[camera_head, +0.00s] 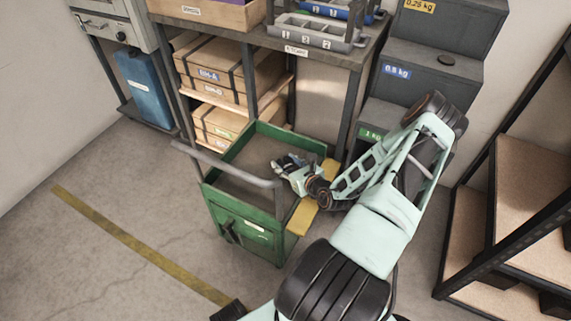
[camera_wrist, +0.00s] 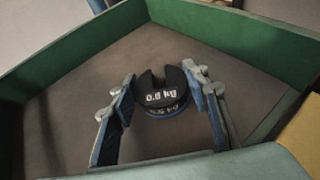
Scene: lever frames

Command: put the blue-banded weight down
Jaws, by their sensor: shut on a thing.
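My gripper (camera_wrist: 165,88) is shut on the blue-banded weight (camera_wrist: 162,90), a black slotted disc marked 0.5 kg with a blue edge low on its near side. A second, similar marking shows below the first; I cannot tell whether it belongs to another disc. The weight is inside the walls of the green cart (camera_wrist: 62,62), over its brown floor. I cannot tell whether it touches that floor. In the head view my gripper (camera_head: 287,164) reaches over the right side of the green cart (camera_head: 243,222), and the weight is too small to make out.
The cart's left floor is clear. A yellow ledge (camera_head: 300,217) runs along its right side and a grey handle stands at left. Behind are a bench with a numbered grey tray (camera_head: 310,33), boxed shelves (camera_head: 222,68), and grey steps (camera_head: 420,69) labelled by weight.

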